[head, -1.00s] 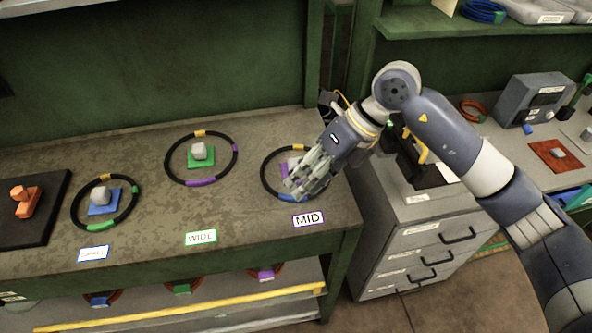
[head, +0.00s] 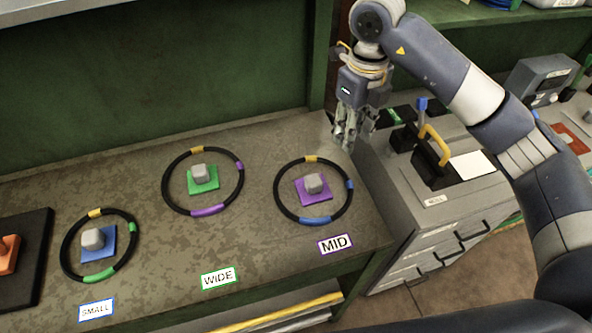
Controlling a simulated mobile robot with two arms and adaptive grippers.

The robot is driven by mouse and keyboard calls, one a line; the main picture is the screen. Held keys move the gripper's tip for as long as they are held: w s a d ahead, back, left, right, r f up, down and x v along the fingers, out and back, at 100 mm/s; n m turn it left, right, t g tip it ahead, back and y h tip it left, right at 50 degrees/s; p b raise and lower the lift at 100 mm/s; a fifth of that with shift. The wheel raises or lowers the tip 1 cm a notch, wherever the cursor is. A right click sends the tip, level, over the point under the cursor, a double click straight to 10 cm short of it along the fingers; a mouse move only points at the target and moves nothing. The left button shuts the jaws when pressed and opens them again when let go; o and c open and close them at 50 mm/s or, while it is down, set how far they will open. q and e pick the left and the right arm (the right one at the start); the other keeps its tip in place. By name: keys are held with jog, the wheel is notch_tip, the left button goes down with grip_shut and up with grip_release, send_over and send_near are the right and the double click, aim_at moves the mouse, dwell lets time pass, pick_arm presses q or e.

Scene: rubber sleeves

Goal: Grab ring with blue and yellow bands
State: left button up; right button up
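The black ring with blue and yellow bands (head: 278,205) lies flat on the bench around a purple base with a grey knob (head: 313,186), by the MID label. Its yellow band is at the back; blue bands are at the right and front. My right gripper (head: 347,145) hangs pointing down behind and right of this ring, near the bench's back right corner, apart from it. I see nothing held in it, but its fingers overlap and their opening is unclear. My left gripper is not in view.
A ring with yellow, purple bands (head: 165,182) lies by the WIDE label (head: 218,279). A ring with yellow, green bands (head: 66,247) lies by the SMALL label (head: 96,310). A grey drawer cabinet (head: 405,225) stands right of the bench.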

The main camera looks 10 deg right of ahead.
aim_at(341, 168)
notch_tip(341, 168, down, 5)
jog(key=shift+f+p, duration=0.2)
jog(key=shift+p, duration=0.65)
jog(key=shift+a+f+p, duration=0.2)
jog(key=shift+f+p, duration=0.1)
jog(key=f, duration=0.1)
jog(key=f+p, duration=0.1)
jog(key=f, duration=0.1)
jog(key=f+p, duration=0.1)
jog(key=shift+a+f, duration=0.25)
jog(key=shift+f, duration=0.05)
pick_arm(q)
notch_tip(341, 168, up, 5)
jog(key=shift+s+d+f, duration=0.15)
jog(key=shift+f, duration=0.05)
pick_arm(e)
jog(key=shift+w+f, duration=0.1)
jog(key=c, duration=0.7)
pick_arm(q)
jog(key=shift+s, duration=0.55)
pick_arm(e)
grip_shut()
